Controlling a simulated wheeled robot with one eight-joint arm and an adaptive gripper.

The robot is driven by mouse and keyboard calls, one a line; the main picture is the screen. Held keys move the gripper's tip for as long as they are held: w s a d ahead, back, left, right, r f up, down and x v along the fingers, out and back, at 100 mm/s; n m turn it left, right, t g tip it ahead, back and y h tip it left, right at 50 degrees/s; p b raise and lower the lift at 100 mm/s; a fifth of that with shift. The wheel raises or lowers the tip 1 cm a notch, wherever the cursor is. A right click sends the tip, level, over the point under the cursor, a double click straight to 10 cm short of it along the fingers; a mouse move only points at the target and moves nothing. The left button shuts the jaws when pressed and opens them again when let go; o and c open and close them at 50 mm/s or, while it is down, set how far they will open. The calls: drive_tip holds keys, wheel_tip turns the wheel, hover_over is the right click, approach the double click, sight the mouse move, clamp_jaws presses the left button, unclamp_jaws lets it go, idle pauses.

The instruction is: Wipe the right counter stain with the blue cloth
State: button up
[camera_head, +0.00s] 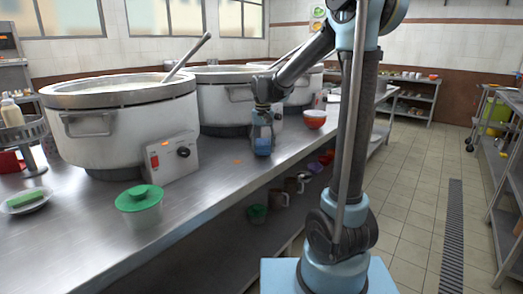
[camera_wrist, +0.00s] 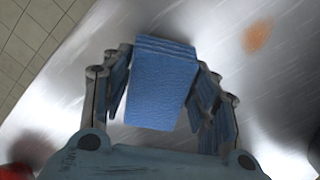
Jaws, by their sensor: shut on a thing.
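My gripper (camera_head: 262,132) points down over the front part of the steel counter, in front of the middle stockpot. It is shut on the folded blue cloth (camera_head: 263,148). The wrist view shows the cloth (camera_wrist: 165,85) as a thick folded block between the two fingers of my gripper (camera_wrist: 162,88). An orange-brown stain (camera_head: 237,161) lies on the counter just left of the cloth. In the wrist view the stain (camera_wrist: 258,36) is at the upper right, apart from the cloth. I cannot tell whether the cloth touches the counter.
Large stockpots (camera_head: 125,115) line the back of the counter (camera_head: 205,185). A control box (camera_head: 172,158) stands left of the stain. A green-lidded container (camera_head: 139,205) is nearer the front. A red bowl (camera_head: 315,119) is right of my gripper. The counter around the stain is clear.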

drive_tip(key=shift+r, duration=2.2)
drive_tip(key=shift+r, duration=1.5)
